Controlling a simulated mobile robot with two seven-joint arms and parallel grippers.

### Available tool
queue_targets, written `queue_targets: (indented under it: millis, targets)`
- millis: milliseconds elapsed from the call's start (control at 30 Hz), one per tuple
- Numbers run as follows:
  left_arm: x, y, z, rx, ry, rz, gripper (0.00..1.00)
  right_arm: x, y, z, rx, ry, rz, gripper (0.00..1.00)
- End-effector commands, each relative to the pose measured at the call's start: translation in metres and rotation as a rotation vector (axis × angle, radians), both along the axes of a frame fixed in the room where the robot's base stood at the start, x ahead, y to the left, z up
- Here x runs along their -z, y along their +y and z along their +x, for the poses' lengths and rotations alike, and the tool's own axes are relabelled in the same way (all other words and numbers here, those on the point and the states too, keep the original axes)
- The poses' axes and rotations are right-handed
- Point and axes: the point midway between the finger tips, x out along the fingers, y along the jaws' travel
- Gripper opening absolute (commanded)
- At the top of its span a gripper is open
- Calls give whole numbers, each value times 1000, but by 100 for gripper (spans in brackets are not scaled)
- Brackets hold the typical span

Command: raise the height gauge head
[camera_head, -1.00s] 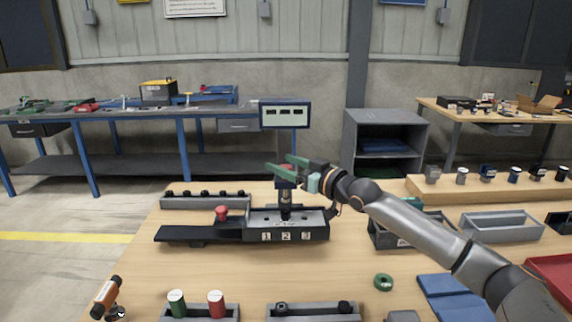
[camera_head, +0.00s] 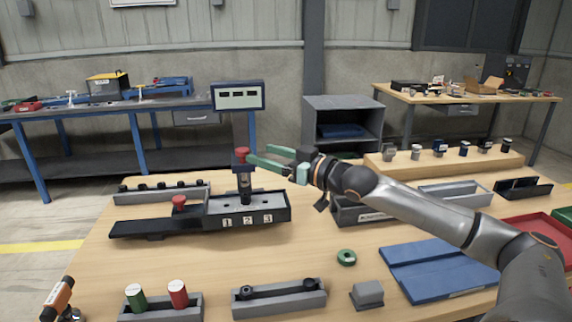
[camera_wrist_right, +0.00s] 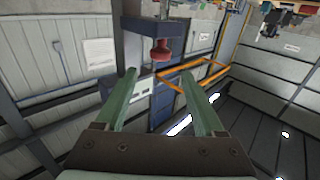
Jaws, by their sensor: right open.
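The height gauge stands on the dark base marked 1, 2 and 3 in the head view. Its dark head (camera_head: 241,166) has a red knob (camera_head: 242,152) on top and a black stem below. My right gripper (camera_head: 252,155) is open, its green fingers pointing left, with tips close beside the red knob. In the right wrist view the red knob (camera_wrist_right: 160,50) shows beyond and between the open fingers (camera_wrist_right: 160,85), with nothing held. Contact with the knob cannot be told. My left gripper is not in view.
A second red knob (camera_head: 180,202) is on the dark track at left. A display (camera_head: 237,95) stands behind the gauge. A grey bin (camera_head: 360,212) lies under my right arm. A green ring (camera_head: 346,257) and blue mats (camera_head: 435,268) lie in front.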

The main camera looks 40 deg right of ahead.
Motion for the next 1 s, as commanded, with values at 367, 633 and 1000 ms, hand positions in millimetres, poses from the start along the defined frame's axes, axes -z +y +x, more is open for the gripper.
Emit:
queue_targets:
  millis: [367,633,1000]
  targets:
    - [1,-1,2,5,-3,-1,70,3,-5,-18,3,4,1,70]
    - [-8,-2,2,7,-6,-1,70,1,-6,-30,-2,5,5,70]
    - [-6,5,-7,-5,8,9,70,0,-11,-44,0,1,2,70]
